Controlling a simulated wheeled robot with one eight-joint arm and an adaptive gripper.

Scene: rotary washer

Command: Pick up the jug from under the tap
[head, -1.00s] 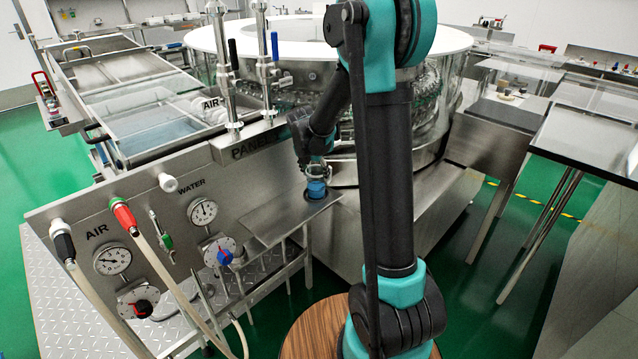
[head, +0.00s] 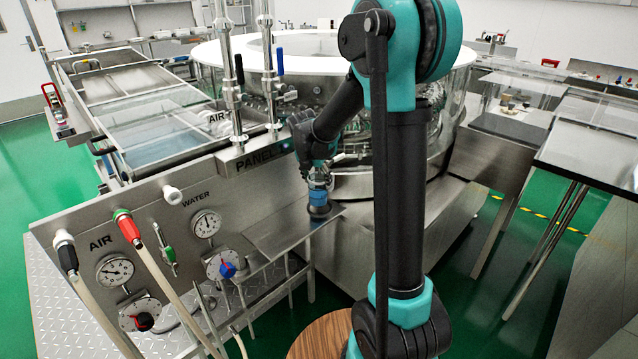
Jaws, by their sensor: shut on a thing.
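The jug (head: 318,196) is a small blue vessel at the centre of the head view, above the narrow steel shelf (head: 274,238) in front of the washer panel. My gripper (head: 318,184) points down from above and is shut on the jug, around its upper part. A dark round patch shows on the shelf just below the jug, and the jug seems slightly clear of it. The exact gap is too small to tell. Tall steel tap pipes with a blue lever (head: 280,62) and a black lever (head: 239,69) rise behind to the left. My arm hides part of the area.
The steel panel (head: 150,215) with gauges, a red-handled hose (head: 126,226) and a blue knob (head: 227,269) stands left of the shelf. The big round washer (head: 350,52) is close behind. Steel tables (head: 590,150) stand at right, with green floor between.

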